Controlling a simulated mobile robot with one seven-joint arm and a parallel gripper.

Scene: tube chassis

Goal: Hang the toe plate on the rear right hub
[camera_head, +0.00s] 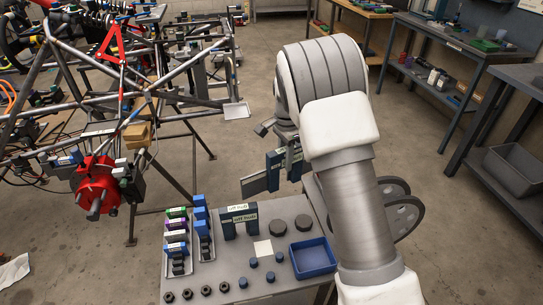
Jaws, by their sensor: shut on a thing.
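My gripper (286,154) is shut on the toe plate (255,184), above the back edge of the grey bench. The plate shows as a flat grey piece with dark blue labelled blocks beside it; my arm hides part of the grip. A red hub (98,184) with protruding studs sits on the near corner of the tube chassis (125,120), at the left. The plate is well to the right of this hub and apart from it. I cannot read a marking that names the hub.
The bench (225,283) holds racks of small labelled blocks (177,238), a dark blue labelled stand (238,220), dark discs, nuts and a blue tray (312,258). Chassis tubes and a stand leg rise near the hub. Open floor lies between chassis and bench.

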